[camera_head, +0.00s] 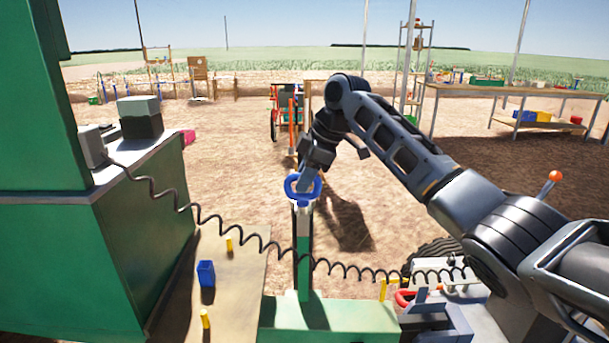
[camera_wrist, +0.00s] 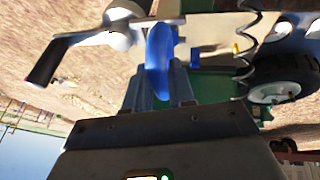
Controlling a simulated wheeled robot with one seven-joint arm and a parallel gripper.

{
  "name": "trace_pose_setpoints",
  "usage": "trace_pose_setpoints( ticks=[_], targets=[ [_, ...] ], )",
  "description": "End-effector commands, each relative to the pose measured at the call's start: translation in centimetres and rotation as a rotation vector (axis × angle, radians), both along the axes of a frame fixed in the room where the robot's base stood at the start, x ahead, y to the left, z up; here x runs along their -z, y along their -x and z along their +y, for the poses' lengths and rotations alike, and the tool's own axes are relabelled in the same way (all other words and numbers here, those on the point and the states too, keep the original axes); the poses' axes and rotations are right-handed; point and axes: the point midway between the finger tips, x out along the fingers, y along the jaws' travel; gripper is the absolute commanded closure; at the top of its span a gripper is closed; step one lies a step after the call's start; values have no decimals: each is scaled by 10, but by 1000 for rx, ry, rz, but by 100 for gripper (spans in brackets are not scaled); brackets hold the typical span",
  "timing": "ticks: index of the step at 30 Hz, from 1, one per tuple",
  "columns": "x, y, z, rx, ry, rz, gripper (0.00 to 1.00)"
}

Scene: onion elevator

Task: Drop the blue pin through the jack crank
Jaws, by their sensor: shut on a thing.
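The blue pin (camera_head: 290,187) shows as a blue ring at the top of the jack's green post (camera_head: 303,255). My gripper (camera_head: 304,184) is shut on this ring from above. In the wrist view, the blue pin (camera_wrist: 158,45) sits between the fingertips of my gripper (camera_wrist: 160,78). The jack crank (camera_wrist: 85,38) shows there as a pale metal arm with a black handle (camera_wrist: 48,62), to the left of the ring. The pin's shaft is hidden, so I cannot tell whether it is in a hole.
A coiled black cable (camera_head: 215,217) sags across, passing the post. A green machine (camera_head: 45,250) stands at left. A blue block (camera_head: 206,273) and yellow pieces (camera_head: 205,318) lie on a tan surface. A red shackle (camera_head: 404,298) is right of the post. Bare ground lies beyond.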

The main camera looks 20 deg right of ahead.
Motion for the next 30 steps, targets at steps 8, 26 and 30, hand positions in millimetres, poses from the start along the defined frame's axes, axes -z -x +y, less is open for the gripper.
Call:
trace_pose_setpoints(
  ticks=[8,26,30],
  targets=[
    [0,0,0,0,0,-1,75],
    [1,0,0,0,1,0,34],
    [1,0,0,0,0,0,25]
  ],
)
